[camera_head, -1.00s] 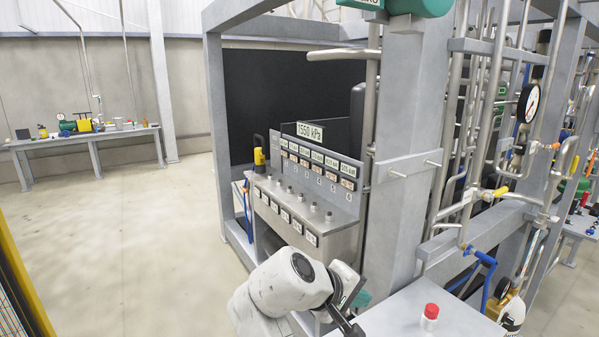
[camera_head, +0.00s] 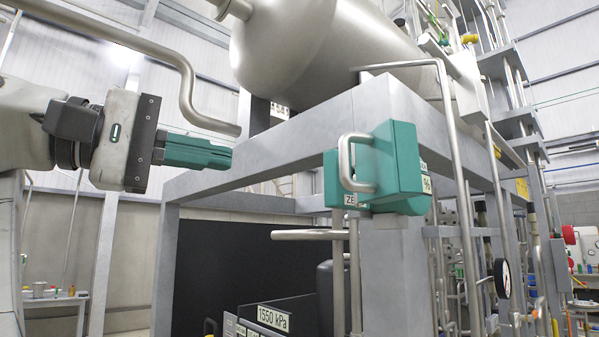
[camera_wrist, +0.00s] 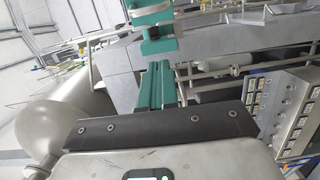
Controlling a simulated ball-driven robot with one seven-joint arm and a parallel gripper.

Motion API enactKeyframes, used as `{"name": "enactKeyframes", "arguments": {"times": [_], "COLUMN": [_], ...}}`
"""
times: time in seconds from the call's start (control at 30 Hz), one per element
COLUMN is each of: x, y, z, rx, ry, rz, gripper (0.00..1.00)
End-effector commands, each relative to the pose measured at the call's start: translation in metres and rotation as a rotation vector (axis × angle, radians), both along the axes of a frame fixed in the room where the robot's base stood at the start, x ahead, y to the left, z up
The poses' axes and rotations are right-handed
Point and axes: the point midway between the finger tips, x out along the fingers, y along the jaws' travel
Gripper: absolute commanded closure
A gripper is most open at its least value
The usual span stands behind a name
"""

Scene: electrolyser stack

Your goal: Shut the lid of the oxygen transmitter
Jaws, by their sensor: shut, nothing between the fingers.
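The teal oxygen transmitter (camera_head: 402,160) is mounted at the top corner of the grey frame post, right of centre in the head view. A silver bar handle (camera_head: 345,165) stands out from its left-facing teal part. A label partly reading "ZE" sits low beside the handle. How far the lid stands open is unclear. My gripper (camera_head: 231,158) is shut and empty, pointing right, apart from the handle and to its left. In the wrist view my teal fingers (camera_wrist: 158,66) lie together, pointing toward the transmitter (camera_wrist: 152,40), which has a dark gap in it.
A grey frame beam (camera_head: 290,145) runs behind my gripper up to the transmitter. A large steel tank (camera_head: 320,45) hangs above, and a bent pipe (camera_head: 185,85) comes down just above my fingers. A horizontal pipe (camera_head: 300,235) lies below the transmitter.

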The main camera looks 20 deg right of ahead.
Motion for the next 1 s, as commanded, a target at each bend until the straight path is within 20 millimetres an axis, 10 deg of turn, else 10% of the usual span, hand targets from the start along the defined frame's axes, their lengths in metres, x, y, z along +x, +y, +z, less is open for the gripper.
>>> {"name": "enactKeyframes", "arguments": {"times": [1.0], "x": [-0.012], "y": [-0.124], "z": [0.006], "rx": [-0.006], "ry": [-0.003], "rz": [-0.003], "gripper": [1.0]}}
